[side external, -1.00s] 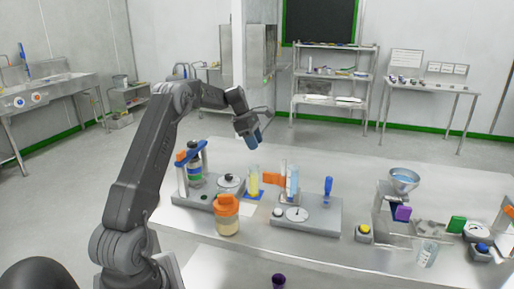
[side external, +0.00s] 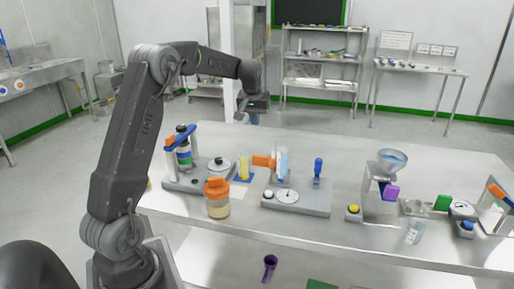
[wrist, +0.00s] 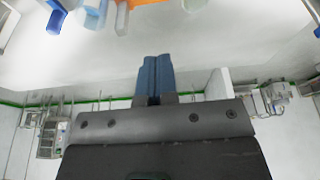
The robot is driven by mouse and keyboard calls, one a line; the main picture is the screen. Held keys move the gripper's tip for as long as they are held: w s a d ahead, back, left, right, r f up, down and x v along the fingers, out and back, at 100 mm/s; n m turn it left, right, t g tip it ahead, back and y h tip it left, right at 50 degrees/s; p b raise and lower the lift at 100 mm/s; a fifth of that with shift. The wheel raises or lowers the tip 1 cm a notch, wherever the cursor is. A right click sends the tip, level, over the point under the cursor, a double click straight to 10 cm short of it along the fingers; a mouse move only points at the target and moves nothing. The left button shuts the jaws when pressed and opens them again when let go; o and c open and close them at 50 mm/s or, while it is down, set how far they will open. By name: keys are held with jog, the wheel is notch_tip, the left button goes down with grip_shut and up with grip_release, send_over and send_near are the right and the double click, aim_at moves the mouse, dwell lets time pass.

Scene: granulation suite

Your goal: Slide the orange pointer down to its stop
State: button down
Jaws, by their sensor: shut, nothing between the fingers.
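The orange pointer (side external: 263,161) is a small block sticking out left from beside an upright clear cylinder (side external: 283,163) with pale blue contents. It stands at the back of a grey base with a white dial (side external: 287,196). My gripper (side external: 254,119) is shut and empty, above and behind the pointer in the picture, with a clear gap to it. In the wrist view the blue fingers (wrist: 156,62) lie together. Orange parts (wrist: 138,3) and a clear piece are cut off at that view's top edge; I cannot tell whether one is the pointer. The stop cannot be made out.
A yellow-filled cylinder (side external: 244,168) and an orange-lidded jar (side external: 217,198) stand left of the pointer. A blue-handled lever (side external: 318,171) stands to its right. A funnel stand (side external: 391,164) is farther right. The space around my gripper is free.

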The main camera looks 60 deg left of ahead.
send_over(257, 158)
notch_tip(257, 158, down, 12)
jog(key=shift+w+r, duration=0.1)
jog(key=shift+f, duration=0.85)
jog(key=shift+f, duration=1.9)
